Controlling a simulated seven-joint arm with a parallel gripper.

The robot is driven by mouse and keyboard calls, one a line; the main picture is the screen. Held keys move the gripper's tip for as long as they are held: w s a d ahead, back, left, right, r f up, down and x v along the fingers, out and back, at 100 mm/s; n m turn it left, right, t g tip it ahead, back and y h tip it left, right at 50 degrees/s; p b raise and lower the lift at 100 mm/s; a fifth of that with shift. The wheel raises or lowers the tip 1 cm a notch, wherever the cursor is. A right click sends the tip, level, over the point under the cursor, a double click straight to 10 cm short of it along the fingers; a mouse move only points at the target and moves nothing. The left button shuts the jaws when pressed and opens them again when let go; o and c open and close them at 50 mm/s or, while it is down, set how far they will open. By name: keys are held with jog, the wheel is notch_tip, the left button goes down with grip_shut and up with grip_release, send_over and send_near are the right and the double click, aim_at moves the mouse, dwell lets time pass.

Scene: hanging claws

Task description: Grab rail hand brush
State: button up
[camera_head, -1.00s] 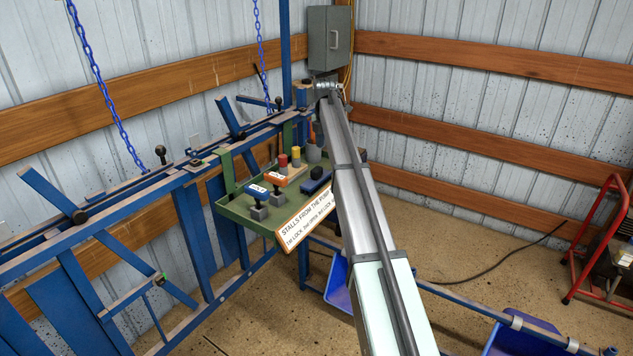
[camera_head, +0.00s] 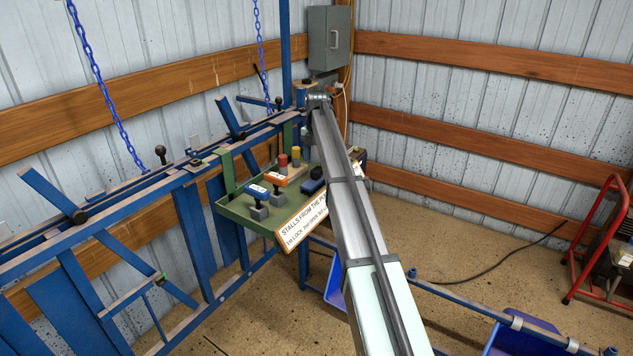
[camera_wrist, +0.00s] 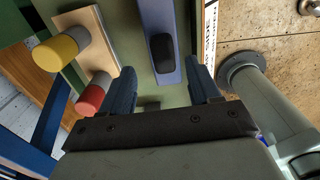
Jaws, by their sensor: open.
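A long blue piece with a black rounded part on top, likely the hand brush (camera_wrist: 170,75), lies on the green tray in the wrist view. In the head view it is the dark blue and black shape (camera_head: 313,183) at the tray's right end, partly hidden by my arm. My gripper (camera_wrist: 161,76) is open, with one finger on each side of the blue piece in the wrist view. I cannot tell the height of the fingers above it. In the head view my arm hides the fingers.
The green tray (camera_head: 238,207) hangs on a blue rail (camera_head: 150,205). Blue bins (camera_head: 338,285) sit below.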

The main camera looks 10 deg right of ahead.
aim_at(317, 168)
jog(key=shift+s+d+f, duration=0.1)
jog(key=shift+f, duration=1.3)
jog(key=shift+s+d+f, duration=0.1)
jog(key=shift+f, duration=1.3)
jog(key=shift+w, duration=0.1)
grip_shut()
jog(key=shift+r, duration=0.1)
